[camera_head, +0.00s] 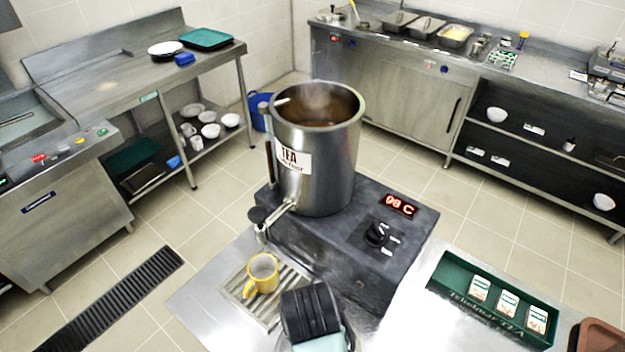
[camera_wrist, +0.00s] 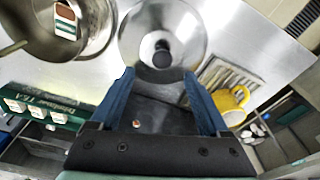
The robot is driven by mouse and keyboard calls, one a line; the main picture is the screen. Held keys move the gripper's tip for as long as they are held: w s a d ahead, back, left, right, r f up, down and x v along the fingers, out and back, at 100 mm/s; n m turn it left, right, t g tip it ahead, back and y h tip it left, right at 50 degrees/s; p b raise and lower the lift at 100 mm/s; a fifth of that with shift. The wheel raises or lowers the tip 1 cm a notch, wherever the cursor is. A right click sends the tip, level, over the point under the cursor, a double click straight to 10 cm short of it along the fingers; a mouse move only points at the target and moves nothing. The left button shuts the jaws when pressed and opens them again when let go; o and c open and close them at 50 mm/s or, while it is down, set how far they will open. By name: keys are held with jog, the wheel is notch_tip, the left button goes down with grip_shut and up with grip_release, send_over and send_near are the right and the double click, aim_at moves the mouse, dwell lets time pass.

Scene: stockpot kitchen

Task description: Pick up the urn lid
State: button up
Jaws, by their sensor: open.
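The urn lid (camera_wrist: 178,22) is a round shiny metal disc with a black knob (camera_wrist: 162,54) at its centre. It lies on the steel counter in the wrist view and I do not see it in the head view. My gripper (camera_wrist: 158,75) is open, with its blue fingers either side of the knob's line in the picture. The knob shows just beyond the fingertips, with nothing held. The steel tea urn (camera_head: 318,150) stands uncovered and steaming on its dark heater base (camera_head: 350,245), which reads 98 C.
A yellow mug (camera_head: 262,270) stands on the drip grille under the urn's tap; it also shows in the wrist view (camera_wrist: 232,103). A green tray (camera_head: 455,283) holds tea packets to the right. A steel pan (camera_wrist: 95,35) with a packet in it lies beside the lid.

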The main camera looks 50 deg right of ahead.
jog(key=f, duration=0.4)
jog(key=shift+w+d+f, duration=0.25)
jog(key=shift+w+d+f+p, duration=0.1)
jog(key=shift+d+f+p, duration=0.1)
jog(key=shift+f, duration=0.65)
jog(key=shift+w+d+f+p, duration=0.15)
jog(key=shift+d+f, duration=0.05)
jog(key=shift+f, duration=0.65)
jog(key=shift+w+d+f+p, duration=0.1)
jog(key=shift+d+f+p, duration=0.1)
jog(key=shift+f, duration=0.65)
grip_shut()
